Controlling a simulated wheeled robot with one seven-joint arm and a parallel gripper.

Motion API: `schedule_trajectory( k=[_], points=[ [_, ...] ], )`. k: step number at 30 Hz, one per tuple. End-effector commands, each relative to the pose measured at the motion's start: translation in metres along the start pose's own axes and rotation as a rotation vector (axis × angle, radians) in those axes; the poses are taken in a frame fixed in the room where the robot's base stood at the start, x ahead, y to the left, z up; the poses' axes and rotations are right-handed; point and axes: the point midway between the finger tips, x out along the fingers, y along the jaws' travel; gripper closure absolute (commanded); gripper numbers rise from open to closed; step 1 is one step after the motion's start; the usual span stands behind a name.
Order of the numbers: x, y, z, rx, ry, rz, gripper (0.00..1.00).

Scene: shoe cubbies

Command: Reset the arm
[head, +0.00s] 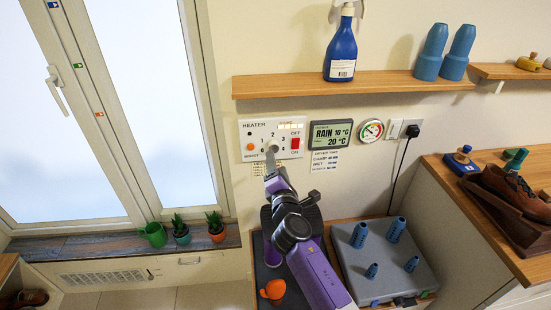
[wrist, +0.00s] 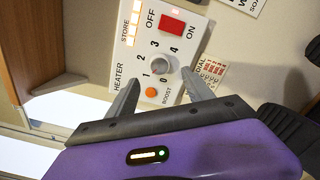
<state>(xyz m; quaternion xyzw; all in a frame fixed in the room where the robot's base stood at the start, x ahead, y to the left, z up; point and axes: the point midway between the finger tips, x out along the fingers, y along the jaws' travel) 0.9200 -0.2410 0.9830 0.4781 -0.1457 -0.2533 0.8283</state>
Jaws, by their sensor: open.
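My purple arm reaches up from the bottom of the head view toward the heater panel on the wall. My gripper (head: 272,165) is just in front of the panel, by its lower middle. In the wrist view my gripper (wrist: 162,97) is open, with its two grey fingers apart and nothing between them. The heater panel (head: 262,127) is white, with a grey dial, an orange boost button and a red switch. In the wrist view the dial (wrist: 160,64) lies just beyond the fingertips, and the red switch (wrist: 173,23) is above it. I cannot tell whether the fingers touch the panel.
A wooden shelf (head: 300,86) with a blue spray bottle (head: 341,50) is above the panel. A grey boot dryer (head: 360,265) with blue posts stands below right. Small potted plants (head: 181,235) stand on the sill at left.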

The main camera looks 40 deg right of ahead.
Motion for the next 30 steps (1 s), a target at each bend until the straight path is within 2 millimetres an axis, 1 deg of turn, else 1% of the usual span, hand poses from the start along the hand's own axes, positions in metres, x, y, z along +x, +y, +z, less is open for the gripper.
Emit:
schedule_trajectory(
  k=[1, 5, 23, 26, 29, 30],
  points=[
    [-0.004, -0.001, -0.001, 0.000, 0.001, -0.001, 0.40],
    [-0.009, 0.000, 0.000, 0.001, 0.000, 0.000, 0.40],
    [-0.009, 0.001, 0.000, 0.020, 0.001, 0.001, 0.40],
    [-0.009, 0.006, -0.005, 0.106, 0.022, 0.019, 0.40],
    [-0.013, 0.033, -0.004, 0.306, 0.062, 0.073, 0.40],
    [-0.021, 0.036, -0.005, 0.397, 0.088, 0.086, 0.40]
  ],
)
